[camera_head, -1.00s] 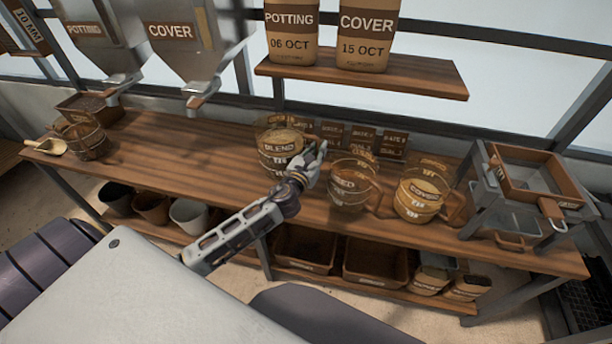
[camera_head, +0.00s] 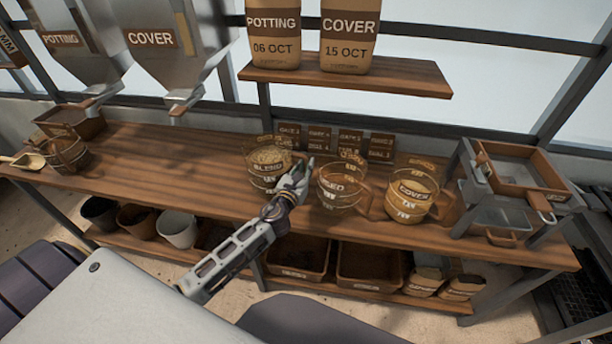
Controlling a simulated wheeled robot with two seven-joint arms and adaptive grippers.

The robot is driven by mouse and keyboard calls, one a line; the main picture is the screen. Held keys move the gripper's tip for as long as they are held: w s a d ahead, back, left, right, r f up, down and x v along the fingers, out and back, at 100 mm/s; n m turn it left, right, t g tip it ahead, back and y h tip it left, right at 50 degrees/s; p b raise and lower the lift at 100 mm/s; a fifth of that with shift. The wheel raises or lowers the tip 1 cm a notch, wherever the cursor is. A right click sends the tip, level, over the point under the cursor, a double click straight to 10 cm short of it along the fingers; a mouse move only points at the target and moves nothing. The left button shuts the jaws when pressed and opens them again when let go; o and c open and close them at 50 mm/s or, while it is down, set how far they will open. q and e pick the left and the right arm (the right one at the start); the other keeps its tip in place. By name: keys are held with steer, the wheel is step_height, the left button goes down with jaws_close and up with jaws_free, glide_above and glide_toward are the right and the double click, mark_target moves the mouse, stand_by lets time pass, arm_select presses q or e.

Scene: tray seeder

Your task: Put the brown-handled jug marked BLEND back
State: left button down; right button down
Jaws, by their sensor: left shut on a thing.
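The clear jug marked BLEND (camera_head: 265,168) is at the middle of the bench, left of the jug marked SEED (camera_head: 340,190). It holds brownish contents and looks roughly upright. My left gripper (camera_head: 299,174) is at the jug's right side, shut on its handle. The fingers hide the handle. The jug's base is at or just over the bench top; I cannot tell whether it touches. My right gripper is not in view.
A jug marked COVER (camera_head: 410,197) stands right of SEED. Small label cards (camera_head: 335,138) stand behind the jugs. A metal sieve stand (camera_head: 510,190) is at the right end. The wooden bench (camera_head: 170,160) is clear to the left of BLEND.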

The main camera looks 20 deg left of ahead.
arm_select(q)
steer(key=shift+f+b, duration=0.3)
steer(key=shift+f, duration=0.25)
steer(key=shift+f+b, duration=0.35)
steer(key=shift+f, duration=0.8)
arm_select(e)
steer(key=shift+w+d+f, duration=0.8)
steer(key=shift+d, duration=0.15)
arm_select(q)
steer(key=shift+f, duration=0.1)
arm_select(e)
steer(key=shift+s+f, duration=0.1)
